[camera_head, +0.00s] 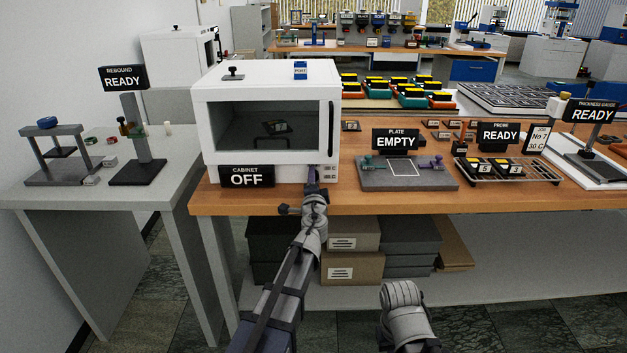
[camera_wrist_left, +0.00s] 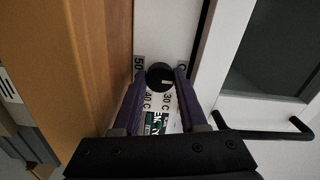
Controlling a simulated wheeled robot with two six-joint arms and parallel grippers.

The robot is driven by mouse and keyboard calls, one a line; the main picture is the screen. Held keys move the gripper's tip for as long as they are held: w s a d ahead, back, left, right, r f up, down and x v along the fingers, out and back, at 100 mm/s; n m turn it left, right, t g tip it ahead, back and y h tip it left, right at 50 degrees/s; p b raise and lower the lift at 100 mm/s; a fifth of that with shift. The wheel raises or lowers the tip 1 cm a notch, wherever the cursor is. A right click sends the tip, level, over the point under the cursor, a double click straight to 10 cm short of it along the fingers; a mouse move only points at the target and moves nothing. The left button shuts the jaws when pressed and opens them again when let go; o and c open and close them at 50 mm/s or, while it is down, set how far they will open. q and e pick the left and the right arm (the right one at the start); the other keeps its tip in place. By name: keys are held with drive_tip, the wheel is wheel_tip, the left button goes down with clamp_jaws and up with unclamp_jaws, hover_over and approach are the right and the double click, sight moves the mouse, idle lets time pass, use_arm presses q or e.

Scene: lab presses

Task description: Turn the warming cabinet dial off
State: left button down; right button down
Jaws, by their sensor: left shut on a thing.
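The white warming cabinet (camera_head: 265,68) stands at the left end of the wooden bench, door closed. Its black sign (camera_head: 246,177) reads "CABINET OFF". In the left wrist view the round black dial (camera_wrist_left: 160,76) with a pale mark sits on the cabinet's white front, with labels such as 50, 40 C and 30 C around it. My left gripper (camera_head: 312,176) is at the cabinet's lower right front and hides the dial in the head view. Its purple fingers (camera_wrist_left: 160,84) are shut on the dial, one on each side. My right gripper does not show; only part of that arm does.
The cabinet's dark door handle (camera_head: 331,130) is just above my left gripper. Right of the cabinet is a grey plate fixture (camera_head: 380,177) with an "EMPTY" sign. The bench's front edge (camera_head: 450,200) runs below. A grey side table (camera_head: 70,195) stands at the left.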

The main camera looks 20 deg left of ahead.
use_arm(q)
drive_tip(key=shift+c, duration=2.2)
unclamp_jaws()
